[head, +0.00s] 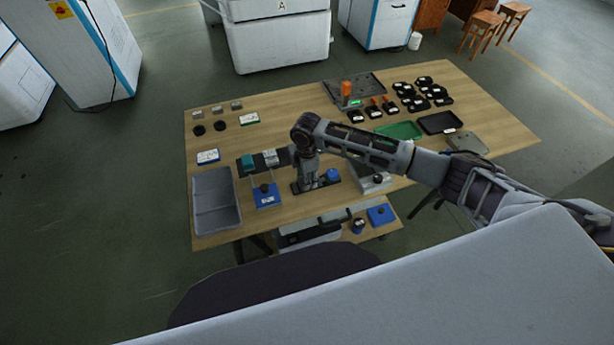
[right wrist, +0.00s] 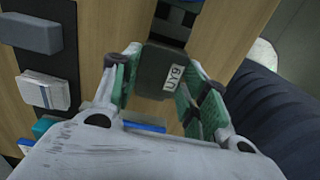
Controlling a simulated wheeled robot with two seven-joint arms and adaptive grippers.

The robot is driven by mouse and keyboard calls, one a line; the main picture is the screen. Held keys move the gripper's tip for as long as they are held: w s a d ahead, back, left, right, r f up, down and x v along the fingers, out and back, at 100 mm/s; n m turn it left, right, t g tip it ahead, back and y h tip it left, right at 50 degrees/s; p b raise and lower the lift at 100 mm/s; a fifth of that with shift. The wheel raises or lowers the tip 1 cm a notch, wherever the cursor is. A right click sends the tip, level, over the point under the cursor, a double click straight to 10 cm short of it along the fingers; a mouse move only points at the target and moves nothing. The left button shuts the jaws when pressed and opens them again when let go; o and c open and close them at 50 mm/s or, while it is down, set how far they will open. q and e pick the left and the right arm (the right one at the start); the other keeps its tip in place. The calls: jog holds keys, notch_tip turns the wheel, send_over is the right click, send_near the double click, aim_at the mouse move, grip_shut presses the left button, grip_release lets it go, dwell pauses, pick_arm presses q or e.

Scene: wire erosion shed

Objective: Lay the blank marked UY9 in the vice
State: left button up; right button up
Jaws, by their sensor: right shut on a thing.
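The blank marked UY9 (right wrist: 166,72) is a dark block with a white label, which appears upside down in the right wrist view. My right gripper (right wrist: 164,88) is shut on it, its green-padded fingers on either side. In the head view my right gripper (head: 304,180) points down over the near part of the table and hides the blank. A dark fixture with a blue knob (head: 333,175), which looks like the vice, is just right of the gripper. Part of a dark fixture (right wrist: 174,24) shows beyond the blank in the wrist view. My left gripper is not in view.
A grey bin (head: 213,228) stands at the table's left. A blue plate with a black knob (head: 266,201) and a dark strip with small blocks (right wrist: 40,72) lie beside the gripper. Green (head: 398,130) and black (head: 440,122) trays and several dark blocks are farther right.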

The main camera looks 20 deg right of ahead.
jog(key=shift+f, duration=0.5)
dwell(1.0)
jog(key=o, duration=1.4)
jog(key=o, duration=0.4)
jog(key=shift+r+p, duration=3.5)
jog(key=shift+p, duration=0.35)
